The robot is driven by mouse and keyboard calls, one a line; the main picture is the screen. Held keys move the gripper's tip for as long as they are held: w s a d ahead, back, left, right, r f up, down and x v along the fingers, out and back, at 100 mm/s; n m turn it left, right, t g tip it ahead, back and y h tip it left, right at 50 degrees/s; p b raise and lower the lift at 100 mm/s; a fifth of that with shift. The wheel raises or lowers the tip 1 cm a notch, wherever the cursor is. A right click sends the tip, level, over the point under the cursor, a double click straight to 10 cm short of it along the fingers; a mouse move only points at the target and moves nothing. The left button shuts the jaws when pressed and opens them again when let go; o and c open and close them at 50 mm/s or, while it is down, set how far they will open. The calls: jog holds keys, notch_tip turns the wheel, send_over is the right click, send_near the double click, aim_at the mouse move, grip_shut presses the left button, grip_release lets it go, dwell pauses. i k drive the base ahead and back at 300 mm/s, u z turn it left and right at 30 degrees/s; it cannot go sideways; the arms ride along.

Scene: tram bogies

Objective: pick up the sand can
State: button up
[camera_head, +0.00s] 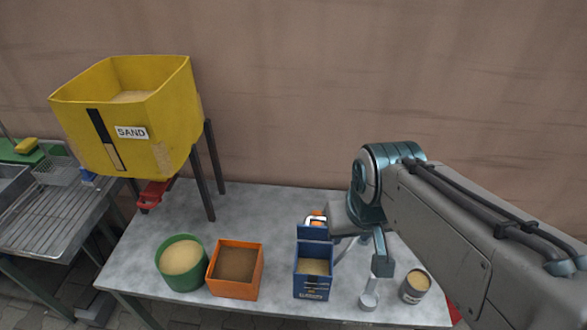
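A small grey can (413,290) with a pale label and sand-coloured fill stands upright at the right front of the table; it looks like the sand can. My gripper (362,258) hangs over the table to the left of the can and behind it, apart from it. I see nothing clearly held, and the gap between the fingers is hard to judge.
A blue box (313,284) with an upright lid, an orange box (235,272) and a green tub (181,264) line the table front (208,306). A yellow SAND hopper (165,125) rises at left.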

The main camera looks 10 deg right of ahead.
aim_at(417, 281)
jog(key=u, duration=0.05)
jog(key=k, duration=0.5)
jog(key=z, duration=1.1)
jog(key=i, duration=0.6)
jog(key=u, duration=1.75)
jog(key=k, duration=0.6)
jog(key=z, duration=0.45)
